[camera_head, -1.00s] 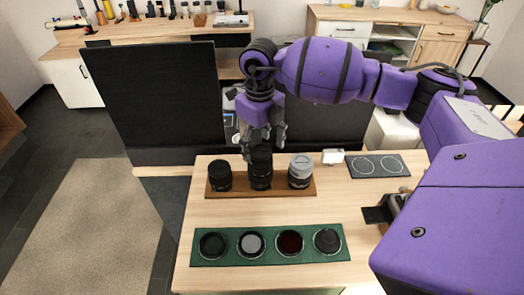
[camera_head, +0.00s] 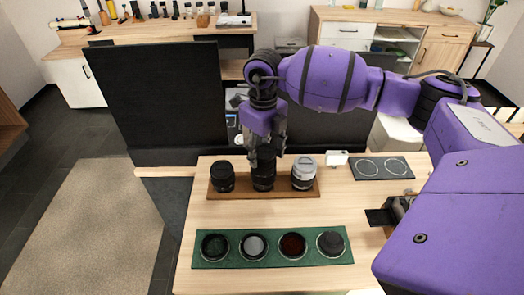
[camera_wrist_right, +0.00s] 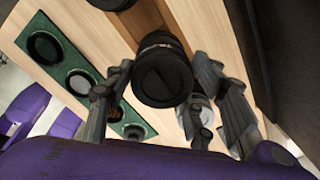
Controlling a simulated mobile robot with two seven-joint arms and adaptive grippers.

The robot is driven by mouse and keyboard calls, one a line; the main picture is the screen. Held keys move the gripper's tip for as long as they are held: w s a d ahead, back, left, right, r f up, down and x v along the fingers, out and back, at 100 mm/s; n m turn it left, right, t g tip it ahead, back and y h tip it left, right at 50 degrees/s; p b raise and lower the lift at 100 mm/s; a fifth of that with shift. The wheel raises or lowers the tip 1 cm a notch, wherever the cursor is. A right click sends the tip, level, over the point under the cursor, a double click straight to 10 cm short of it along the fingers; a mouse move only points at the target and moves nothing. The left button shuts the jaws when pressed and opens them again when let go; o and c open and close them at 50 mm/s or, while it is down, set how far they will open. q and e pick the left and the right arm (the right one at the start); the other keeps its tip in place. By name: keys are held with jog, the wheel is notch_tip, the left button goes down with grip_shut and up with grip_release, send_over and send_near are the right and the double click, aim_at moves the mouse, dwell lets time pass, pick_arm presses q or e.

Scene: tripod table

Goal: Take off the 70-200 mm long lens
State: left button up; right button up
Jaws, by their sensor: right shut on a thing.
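The tall black long lens (camera_head: 263,183) stands upright in the middle of a brown wooden board (camera_head: 232,195). My right gripper (camera_head: 265,160) comes down from above and is shut on the upper part of this lens. In the right wrist view the lens's dark round end (camera_wrist_right: 162,80) sits between the fingers (camera_wrist_right: 155,95). The lens still appears to stand on the board. The fingers hide part of its top in the head view. My left gripper is not in view.
A shorter black lens (camera_head: 222,178) and a grey-white lens (camera_head: 304,174) stand close on either side. A green mat (camera_head: 205,258) with several round caps or filters lies in front. A grey mat (camera_head: 383,167) with two ring outlines lies at the back right. Bare wood separates board and green mat.

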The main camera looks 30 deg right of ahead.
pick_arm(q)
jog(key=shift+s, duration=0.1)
pick_arm(e)
jog(key=n, duration=0.3)
pick_arm(q)
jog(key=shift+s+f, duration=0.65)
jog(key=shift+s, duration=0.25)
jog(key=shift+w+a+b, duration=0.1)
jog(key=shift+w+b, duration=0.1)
jog(key=shift+b, duration=0.1)
pick_arm(e)
jog(key=shift+f+n, duration=0.1)
jog(key=shift+n, duration=0.8)
jog(key=shift+n+b, duration=0.3)
jog(key=shift+n, duration=0.3)
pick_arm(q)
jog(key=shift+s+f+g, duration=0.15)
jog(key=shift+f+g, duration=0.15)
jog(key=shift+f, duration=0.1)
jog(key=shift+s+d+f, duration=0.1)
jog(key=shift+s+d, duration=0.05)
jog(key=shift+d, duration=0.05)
